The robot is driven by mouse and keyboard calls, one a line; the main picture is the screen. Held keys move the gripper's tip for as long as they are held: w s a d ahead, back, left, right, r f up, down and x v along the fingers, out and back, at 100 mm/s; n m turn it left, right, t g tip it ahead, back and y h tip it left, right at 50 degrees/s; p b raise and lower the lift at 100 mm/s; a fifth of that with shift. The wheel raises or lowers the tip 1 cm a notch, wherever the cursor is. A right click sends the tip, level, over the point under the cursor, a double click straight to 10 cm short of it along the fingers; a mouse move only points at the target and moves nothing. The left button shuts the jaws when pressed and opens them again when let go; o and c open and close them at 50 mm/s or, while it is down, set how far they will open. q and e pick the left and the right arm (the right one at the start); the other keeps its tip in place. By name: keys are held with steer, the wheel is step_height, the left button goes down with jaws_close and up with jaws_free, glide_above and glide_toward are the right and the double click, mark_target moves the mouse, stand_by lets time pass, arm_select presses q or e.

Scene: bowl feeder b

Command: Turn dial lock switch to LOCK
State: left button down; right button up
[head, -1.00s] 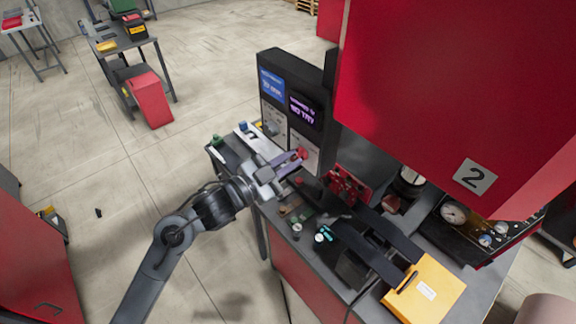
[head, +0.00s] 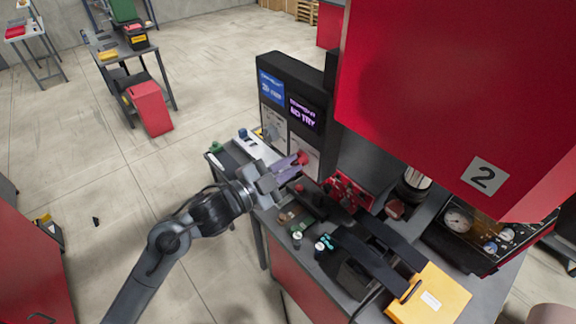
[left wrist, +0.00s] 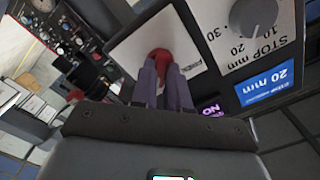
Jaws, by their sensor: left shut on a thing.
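The red knob of the dial lock switch (left wrist: 160,56) sits on a white panel with partly readable lettering in the left wrist view. My left gripper (left wrist: 163,80) has its two purple-grey fingers shut on this knob. My right gripper is not in view.
The dark control box (head: 310,84) has two lit displays and a grey stop dial (left wrist: 254,15). A red machine housing (head: 440,90) overhangs on the right. Gauges, red fittings and a yellow block (head: 430,296) stand on the bench. Open floor lies left of the bench.

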arm_select(q)
steer(key=c, duration=1.1)
jaws_free()
steer(key=shift+s+a, duration=0.35)
steer(key=shift+a, duration=0.1)
steer(key=b+v, duration=0.2)
steer(key=v, duration=0.7)
steer(key=shift+s+a, duration=0.2)
steer(key=shift+s, duration=0.1)
